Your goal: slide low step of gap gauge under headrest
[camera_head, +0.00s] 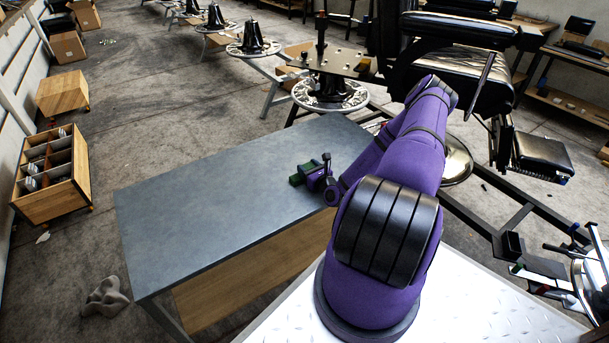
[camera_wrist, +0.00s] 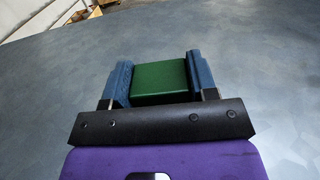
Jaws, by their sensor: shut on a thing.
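A green block (camera_wrist: 160,82), which looks like the gap gauge, sits between the two blue finger pads of my gripper (camera_wrist: 160,86) in the wrist view. My gripper is shut on it. In the head view the green block (camera_head: 296,180) shows at the end of my gripper (camera_head: 304,176), over the right part of the grey table. I cannot tell whether it touches the top, and its steps cannot be made out. The barber chair (camera_head: 455,80) with black cushions is at the upper right, well apart from my gripper. I cannot tell which cushion is the headrest.
The grey table (camera_head: 210,190) is otherwise bare. A wooden box with compartments (camera_head: 54,172) and a wooden crate (camera_head: 62,93) stand on the floor at left. Several round metal bases (camera_head: 330,94) stand behind the table. A grey cloth (camera_head: 106,297) lies on the floor.

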